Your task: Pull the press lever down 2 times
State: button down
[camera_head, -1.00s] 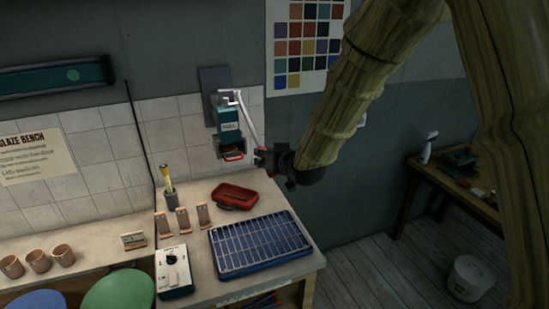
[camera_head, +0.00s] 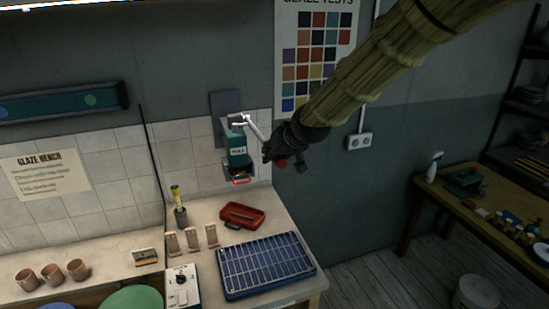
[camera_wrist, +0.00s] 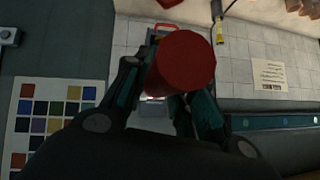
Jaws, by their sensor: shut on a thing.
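The press (camera_head: 237,152) is a teal box on a dark plate on the tiled wall. Its pale metal lever (camera_head: 255,132) slants down and right from the top of the box to my gripper (camera_head: 273,155). In the wrist view, a round red grip (camera_wrist: 183,65) on the lever's end fills the space between the fingers of my gripper (camera_wrist: 170,98), which is shut on it. The fingers and the grip hide most of the press there.
Below the press, the bench holds a red tray (camera_head: 243,215), a blue gridded tray (camera_head: 265,265), a white switch box (camera_head: 182,287) and a dark cup (camera_head: 181,217) with a yellow-handled tool. A side table (camera_head: 470,205) stands right, with open floor between.

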jog(key=shift+w+r, duration=0.2)
jog(key=shift+r, duration=0.25)
jog(key=c, duration=1.2)
grip_release()
jog(key=shift+s, duration=0.1)
jog(key=shift+o, duration=0.2)
jog(key=shift+f, duration=0.1)
jog(key=v, duration=1.2)
jog(key=shift+f, duration=0.1)
